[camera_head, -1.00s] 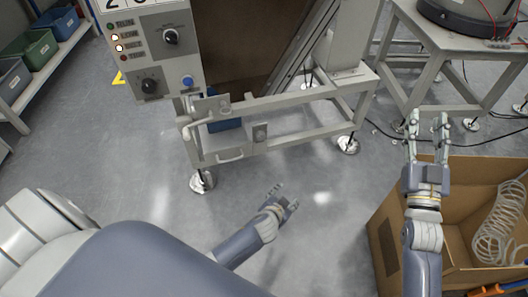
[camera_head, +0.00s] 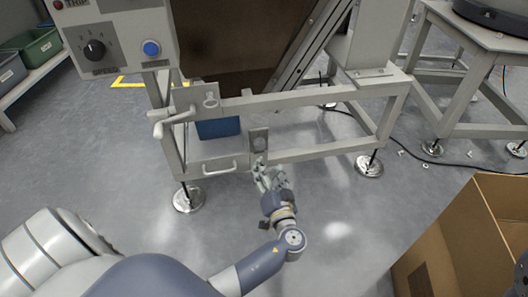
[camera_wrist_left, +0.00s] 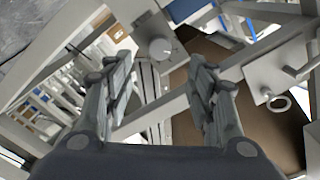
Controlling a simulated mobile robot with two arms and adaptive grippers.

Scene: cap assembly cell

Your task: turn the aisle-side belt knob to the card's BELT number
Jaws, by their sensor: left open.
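A pale round knob (camera_wrist_left: 160,48) on a light grey plate shows in the left wrist view, ahead of and between my left fingertips. Its setting is too small to read. In the head view a small grey plate (camera_head: 258,140) on the machine's lower front rail seems to be the same spot. My left gripper (camera_head: 270,174) is open and empty just below that plate, apart from the knob as far as I can see. Its two fingers (camera_wrist_left: 161,72) also show in the left wrist view. No readable BELT card is in view.
A control box holds a black numbered dial (camera_head: 95,49) and a blue button (camera_head: 151,48). A crank handle (camera_head: 166,125) sticks out left of my gripper. A blue bin (camera_head: 218,128) sits behind the rail. A cardboard box (camera_head: 470,240) stands at the right.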

